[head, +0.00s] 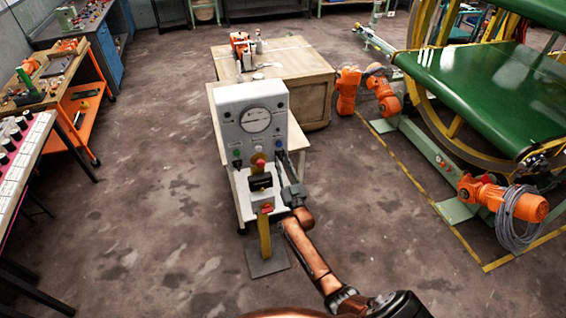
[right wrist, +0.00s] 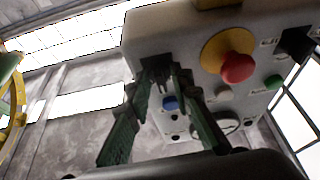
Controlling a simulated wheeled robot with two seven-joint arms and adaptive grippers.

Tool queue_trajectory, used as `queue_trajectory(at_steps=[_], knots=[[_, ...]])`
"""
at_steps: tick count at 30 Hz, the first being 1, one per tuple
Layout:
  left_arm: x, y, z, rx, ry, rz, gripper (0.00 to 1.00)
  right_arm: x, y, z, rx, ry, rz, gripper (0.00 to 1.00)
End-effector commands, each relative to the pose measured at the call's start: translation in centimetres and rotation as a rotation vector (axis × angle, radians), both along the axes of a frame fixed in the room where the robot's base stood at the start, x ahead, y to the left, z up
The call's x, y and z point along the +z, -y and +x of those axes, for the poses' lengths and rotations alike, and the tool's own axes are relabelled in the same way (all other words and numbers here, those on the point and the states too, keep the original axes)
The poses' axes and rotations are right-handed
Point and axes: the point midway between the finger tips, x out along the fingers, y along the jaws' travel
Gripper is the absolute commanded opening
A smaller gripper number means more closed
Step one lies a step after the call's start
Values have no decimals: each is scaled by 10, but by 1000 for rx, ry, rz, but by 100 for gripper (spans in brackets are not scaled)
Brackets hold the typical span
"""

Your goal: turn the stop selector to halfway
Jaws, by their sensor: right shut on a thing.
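The grey control box (head: 229,108) stands upright in the middle of the head view, with a round gauge (head: 258,120) on its face. My right gripper (head: 281,164) reaches the right side of this face from below. In the right wrist view the box (right wrist: 185,22) appears upside down. There the right gripper's fingers (right wrist: 170,78) close around a small dark selector knob (right wrist: 154,66), mostly hidden by them. Its angle and label cannot be read. A second black selector (right wrist: 297,42) sits across the panel, untouched. My left gripper is not in view.
A red mushroom button (right wrist: 237,68) on a yellow disc sits beside the gripped knob. A blue button (right wrist: 170,103) is close to the fingers. A wooden crate (head: 316,92) stands behind the box; a green conveyor (head: 490,95) is at right.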

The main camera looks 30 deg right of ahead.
Motion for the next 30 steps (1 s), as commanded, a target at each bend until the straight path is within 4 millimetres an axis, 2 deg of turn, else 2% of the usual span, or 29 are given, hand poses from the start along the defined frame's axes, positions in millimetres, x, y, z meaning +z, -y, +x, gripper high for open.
queue_trajectory(at_steps=[15, 30], knots=[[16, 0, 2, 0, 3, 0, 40, 3, -3, 1, -1, 103, 422, 0], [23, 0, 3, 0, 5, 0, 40, 3, -4, 1, 0, 140, 570, 0]])
